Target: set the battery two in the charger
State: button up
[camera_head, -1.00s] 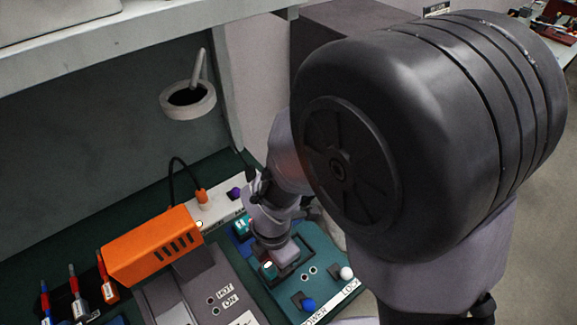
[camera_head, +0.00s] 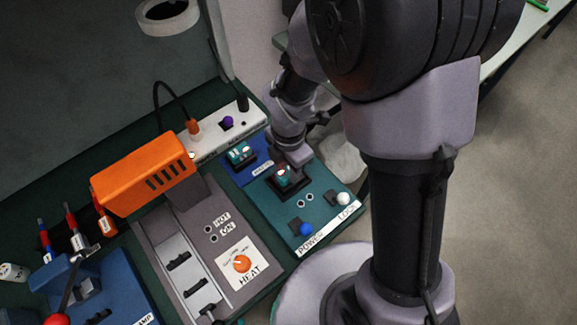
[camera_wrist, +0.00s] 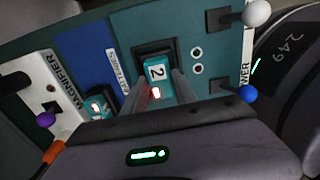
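Battery two (camera_wrist: 155,70), a teal block marked "2" with a red light, stands in the dark socket (camera_wrist: 140,50) of the teal charger panel (camera_wrist: 205,25). How deep it sits I cannot tell. In the head view, battery two (camera_head: 283,175) shows at the socket (camera_head: 302,186). My gripper (camera_wrist: 160,85) has one finger on each side of it; I cannot tell whether they press on it. In the head view my gripper (camera_head: 297,157) is just above and behind it. Another teal battery (camera_head: 241,153) rests on the blue battery area (camera_head: 231,172).
The charger panel has a blue-knobbed lever (camera_head: 306,229) and a white-knobbed lever (camera_head: 343,198) at its front. A grey heater panel (camera_head: 203,250) and an orange box (camera_head: 145,182) lie to the left.

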jog(key=o, duration=0.3)
jog(key=shift+o, duration=0.2)
jog(key=shift+r, duration=0.2)
notch_tip(320, 180, up, 19)
jog(key=s+d+m+t+p, duration=0.1)
jog(key=d+m+p, duration=0.1)
jog(key=m+p, duration=0.4)
jog(key=s+d+r+m+t+y, duration=0.1)
jog(key=s+r+m, duration=0.4)
jog(key=m, duration=0.6)
jog(key=s+d+r+m+t+y, duration=0.1)
jog(key=s+d+r+m+t, duration=0.2)
jog(key=m, duration=0.9)
jog(key=shift+s+d+r+t+b, duration=0.4)
jog(key=shift+s+r, duration=0.45)
jog(key=shift+s, duration=0.3)
